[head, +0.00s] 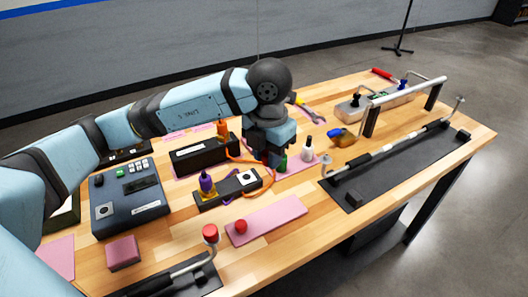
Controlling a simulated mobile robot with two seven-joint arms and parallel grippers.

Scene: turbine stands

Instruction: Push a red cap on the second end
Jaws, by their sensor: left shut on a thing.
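A red cap (210,231) sits on the upturned end of a bent metal tube (186,268) at the lower front. The tube's other end is not clear to see. A second red cap (241,226) stands on a pink mat (275,222) to the right of it. My left gripper (272,162) is pointed down over the middle of the table, well behind both caps. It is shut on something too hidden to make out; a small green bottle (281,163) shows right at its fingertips. My right gripper is not in view.
A blue-grey console (130,198) is at left. A long rod on a dark mat (350,190) lies at right.

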